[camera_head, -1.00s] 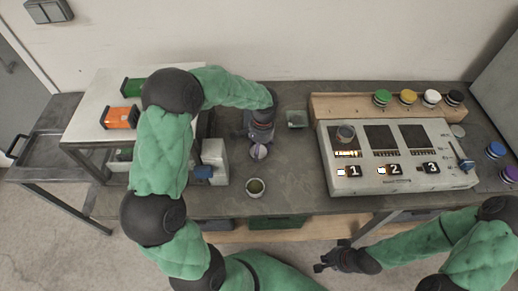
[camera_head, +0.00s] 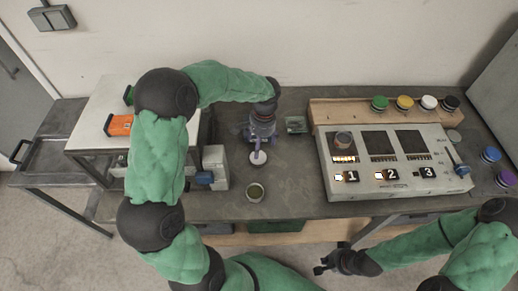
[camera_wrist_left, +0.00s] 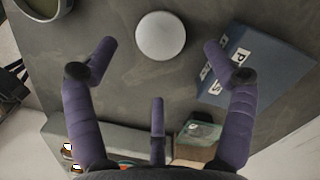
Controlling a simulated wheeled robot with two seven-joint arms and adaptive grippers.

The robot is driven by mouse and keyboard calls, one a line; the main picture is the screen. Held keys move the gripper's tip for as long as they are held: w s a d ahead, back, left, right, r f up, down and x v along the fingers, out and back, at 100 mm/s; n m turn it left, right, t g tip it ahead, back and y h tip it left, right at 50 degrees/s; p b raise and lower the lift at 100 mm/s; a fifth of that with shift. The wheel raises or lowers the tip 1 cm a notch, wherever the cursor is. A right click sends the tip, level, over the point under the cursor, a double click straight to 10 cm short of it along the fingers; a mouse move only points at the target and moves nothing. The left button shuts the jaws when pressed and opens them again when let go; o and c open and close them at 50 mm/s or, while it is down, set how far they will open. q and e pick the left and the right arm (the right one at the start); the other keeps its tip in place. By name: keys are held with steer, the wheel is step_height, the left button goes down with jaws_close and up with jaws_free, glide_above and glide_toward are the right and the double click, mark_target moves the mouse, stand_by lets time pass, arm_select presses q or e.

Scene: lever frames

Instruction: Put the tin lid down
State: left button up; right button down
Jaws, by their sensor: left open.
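The tin lid (camera_wrist_left: 160,36) is a pale round disc lying on the dark grey bench top. In the head view the lid (camera_head: 258,158) shows just in front of my left gripper (camera_head: 259,140). The left gripper (camera_wrist_left: 158,48) has its purple fingers spread wide, one on each side of the lid, with gaps between them and it. My right gripper (camera_head: 322,268) is low in front of the bench, too small to judge.
A console (camera_head: 398,184) with numbered displays stands to the right. A small glassy box (camera_head: 296,125) sits behind the lid. A blue-grey lettered panel (camera_wrist_left: 262,62) lies beside the left gripper. A grey device (camera_head: 216,160) stands left of the lid. Bench right of the tin is clear.

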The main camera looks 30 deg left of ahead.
mark_target(261, 155)
arm_select(q)
steer(key=r, duration=0.2)
steer(key=r+p, duration=0.1)
steer(key=r, duration=0.2)
steer(key=shift+w+d+r, duration=0.1)
steer(key=shift+w+r, duration=0.2)
steer(key=shift+r, duration=0.05)
